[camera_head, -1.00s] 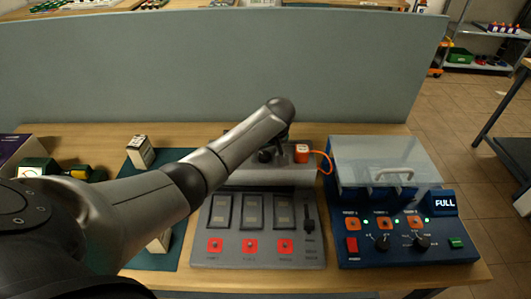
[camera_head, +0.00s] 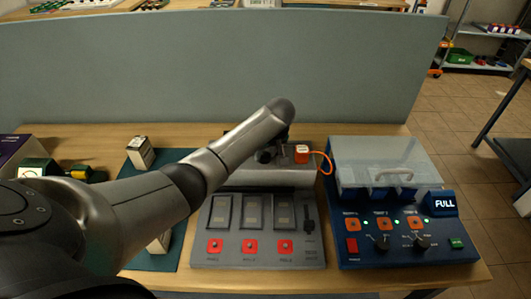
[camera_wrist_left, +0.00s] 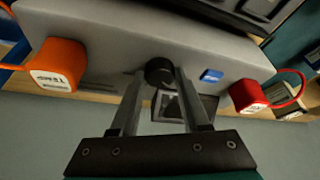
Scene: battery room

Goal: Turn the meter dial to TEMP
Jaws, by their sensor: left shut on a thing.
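The meter is a grey case (camera_head: 250,178) at the back of the grey panel unit. In the left wrist view it fills the upper part, with a round black dial (camera_wrist_left: 158,67) and a small dark display (camera_wrist_left: 180,106). My left gripper (camera_wrist_left: 161,78) is shut on the dial, one finger on each side. In the head view this gripper (camera_head: 272,150) is mostly hidden under my wrist, so the dial's setting cannot be read. An orange plug (camera_wrist_left: 58,66) with a white label and a red plug (camera_wrist_left: 248,96) sit on the case. My right gripper is not in view.
A grey panel (camera_head: 251,248) with several red-orange squares lies in front of the meter. A blue unit with a clear cover (camera_head: 380,155) stands to its right. A green mat (camera_head: 180,262) lies left under my arm. A grey partition (camera_head: 350,65) stands behind.

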